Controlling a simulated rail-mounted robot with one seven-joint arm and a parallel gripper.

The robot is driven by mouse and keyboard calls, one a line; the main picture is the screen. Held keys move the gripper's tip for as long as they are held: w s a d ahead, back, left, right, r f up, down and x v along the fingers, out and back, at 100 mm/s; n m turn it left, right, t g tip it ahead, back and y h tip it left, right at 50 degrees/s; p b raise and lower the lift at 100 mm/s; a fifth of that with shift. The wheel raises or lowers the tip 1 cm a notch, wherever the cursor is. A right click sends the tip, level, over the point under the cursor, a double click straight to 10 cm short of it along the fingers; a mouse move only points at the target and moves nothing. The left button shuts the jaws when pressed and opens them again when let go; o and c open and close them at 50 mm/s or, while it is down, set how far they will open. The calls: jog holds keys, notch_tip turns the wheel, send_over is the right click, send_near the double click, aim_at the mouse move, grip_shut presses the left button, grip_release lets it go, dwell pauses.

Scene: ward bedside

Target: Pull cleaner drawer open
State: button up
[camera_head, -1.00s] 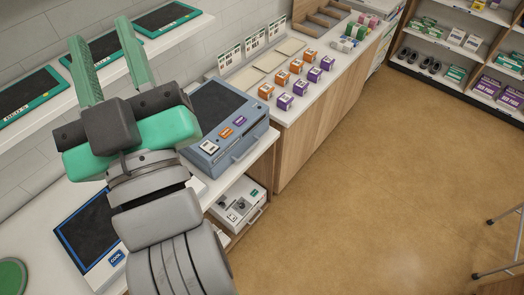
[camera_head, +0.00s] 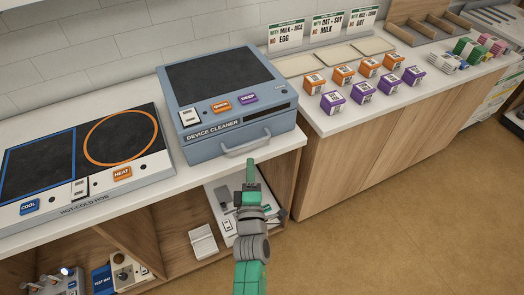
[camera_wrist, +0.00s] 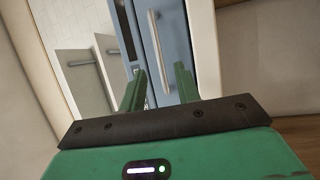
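The blue-grey device cleaner (camera_head: 225,95) stands on the white counter, with a dark top and orange and purple buttons. Its drawer (camera_head: 205,147) is at the front bottom and looks shut. A pale bar handle (camera_head: 246,147) crosses the drawer front; it also shows upright in the wrist view (camera_wrist: 156,45). My gripper (camera_head: 250,165) is just in front of and below the handle in the head view. In the wrist view my gripper (camera_wrist: 160,82) has its two green fingers spread apart and nothing between the tips. The handle lies ahead of them, apart from the fingers.
The hot-cold hob (camera_head: 90,165) sits left on the counter (camera_head: 180,178). Open shelves below hold a white device (camera_head: 228,215) and a small white box (camera_head: 203,242). Orange and purple boxes (camera_head: 333,101) stand on the right counter. The floor (camera_head: 400,215) at right is clear.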

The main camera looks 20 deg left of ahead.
jog(key=b+x, duration=0.2)
jog(key=x, duration=0.5)
jog(key=shift+w+r, duration=0.15)
jog(key=shift+w, duration=0.05)
grip_shut()
